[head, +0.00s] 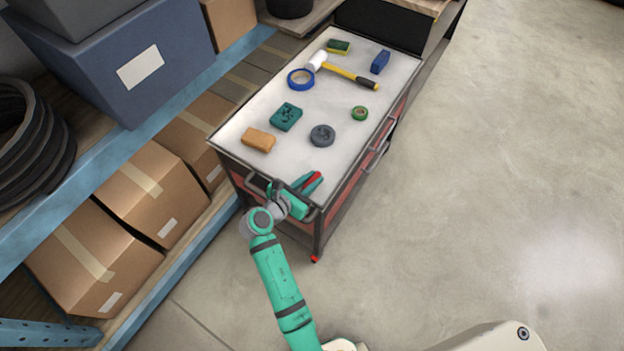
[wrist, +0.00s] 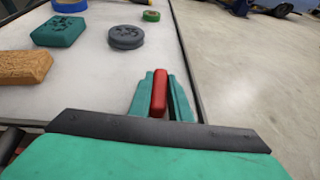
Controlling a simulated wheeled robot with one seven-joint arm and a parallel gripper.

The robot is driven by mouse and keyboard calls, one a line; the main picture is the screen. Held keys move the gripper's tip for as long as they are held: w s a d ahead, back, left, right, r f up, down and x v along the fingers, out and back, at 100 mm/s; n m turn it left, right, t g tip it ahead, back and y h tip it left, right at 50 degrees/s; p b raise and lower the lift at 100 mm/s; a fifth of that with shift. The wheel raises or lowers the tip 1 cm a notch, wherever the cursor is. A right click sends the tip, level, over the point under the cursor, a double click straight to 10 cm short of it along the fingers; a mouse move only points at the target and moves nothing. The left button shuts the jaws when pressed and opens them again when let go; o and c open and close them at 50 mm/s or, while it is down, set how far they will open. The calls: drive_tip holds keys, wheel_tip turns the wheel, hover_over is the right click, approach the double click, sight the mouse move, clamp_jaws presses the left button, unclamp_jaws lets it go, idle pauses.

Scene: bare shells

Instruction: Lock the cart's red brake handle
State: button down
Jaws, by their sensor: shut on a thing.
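The cart (head: 343,95) stands with its pale top toward me. The red brake handle (head: 314,178) is at the cart's near end, close to the right corner. It also shows as an upright red bar in the wrist view (wrist: 159,96). My gripper (head: 308,184) has come over the near edge, and its teal fingers are closed on the handle, one on each side. In the wrist view the fingers (wrist: 162,90) flank the red bar. The handle's lower part and mount are hidden behind the gripper.
The cart top holds an orange-brown block (head: 259,140), teal block (head: 286,117), grey disc (head: 322,135), green tape roll (head: 360,113), blue tape roll (head: 300,79) and hammer (head: 350,76). A shelf with boxes (head: 152,190) stands left. Floor at right (head: 500,150) is clear.

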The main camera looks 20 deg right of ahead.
drive_tip(key=m+g+h, duration=0.1)
drive_tip(key=m+g, duration=0.1)
drive_tip(key=m+g+h, duration=0.1)
drive_tip(key=m+g, duration=0.2)
drive_tip(key=shift+w+g, duration=0.15)
drive_tip(key=shift+g, duration=0.15)
drive_tip(key=m+g, duration=0.4)
drive_tip(key=g, duration=0.1)
drive_tip(key=shift+m, duration=0.3)
drive_tip(key=m+g+y, duration=0.1)
drive_tip(key=m+g, duration=0.1)
drive_tip(key=m+g+y, duration=0.1)
drive_tip(key=m+g, duration=0.1)
drive_tip(key=shift+a+g+y, duration=0.1)
drive_tip(key=shift+g+y, duration=0.2)
drive_tip(key=shift+g, duration=0.1)
drive_tip(key=shift+m+g+y, duration=1.1)
drive_tip(key=shift+m, duration=0.4)
drive_tip(key=shift+s+f+m+g, duration=0.1)
drive_tip(key=shift+s+m+g, duration=0.15)
drive_tip(key=shift+m+g, duration=0.05)
drive_tip(key=c, duration=1.6)
unclamp_jaws()
drive_tip(key=shift+c, duration=0.2)
drive_tip(key=shift+w+y, duration=0.15)
drive_tip(key=shift+y, duration=0.15)
